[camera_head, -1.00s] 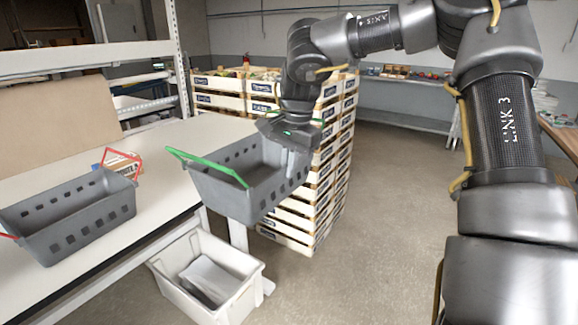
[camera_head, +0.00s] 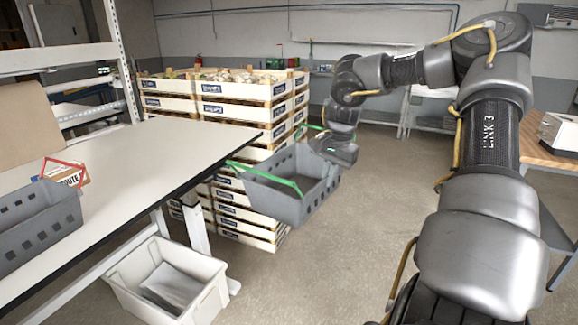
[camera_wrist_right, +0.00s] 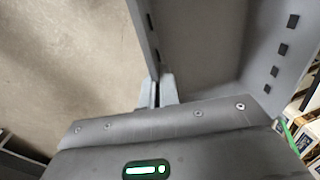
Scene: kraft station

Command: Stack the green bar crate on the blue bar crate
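The green bar crate (camera_head: 270,198) is a grey perforated basket with green handle bars. It hangs in the air just right of the white table's edge, in front of the stacked wooden crates. My right gripper (camera_head: 328,163) is shut on its rim at the far right end. In the right wrist view the fingers (camera_wrist_right: 157,92) pinch the wall of the green bar crate (camera_wrist_right: 205,45). No blue bar crate shows in these frames. My left gripper is not in view.
A grey crate with a red bar (camera_head: 38,222) stands on the white table (camera_head: 150,150), cut by the left edge. A white bin (camera_head: 133,300) is on the floor below. Stacked wooden crates (camera_head: 222,105) stand behind. A wood-topped table (camera_head: 560,150) is at right. Floor between is open.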

